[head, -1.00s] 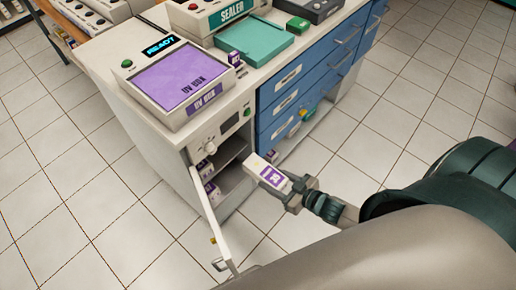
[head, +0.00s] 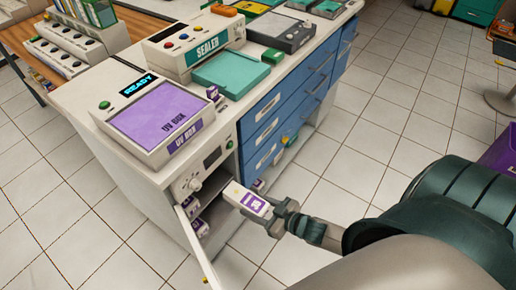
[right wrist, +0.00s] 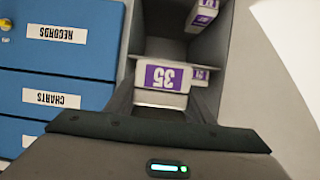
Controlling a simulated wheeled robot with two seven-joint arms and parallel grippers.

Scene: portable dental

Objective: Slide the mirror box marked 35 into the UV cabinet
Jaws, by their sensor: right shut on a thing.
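The white mirror box with a purple label (head: 254,203) is held by my right gripper (head: 279,213), which is shut on its near end. In the right wrist view the box's label, marked 35 (right wrist: 165,77), reads upside down. The UV cabinet (head: 217,158) has its front compartment open. The box's far end is at or just in front of the opening; I cannot tell whether it is inside. Similar purple-labelled boxes (right wrist: 203,14) are in the compartment. My left gripper is not in view.
The cabinet door (head: 197,248) is swung open on the left. Blue drawers (head: 268,140) stand right of the opening, and their labels show close by in the right wrist view. A purple UV box panel (head: 158,112) sits on top. The tiled floor in front is clear.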

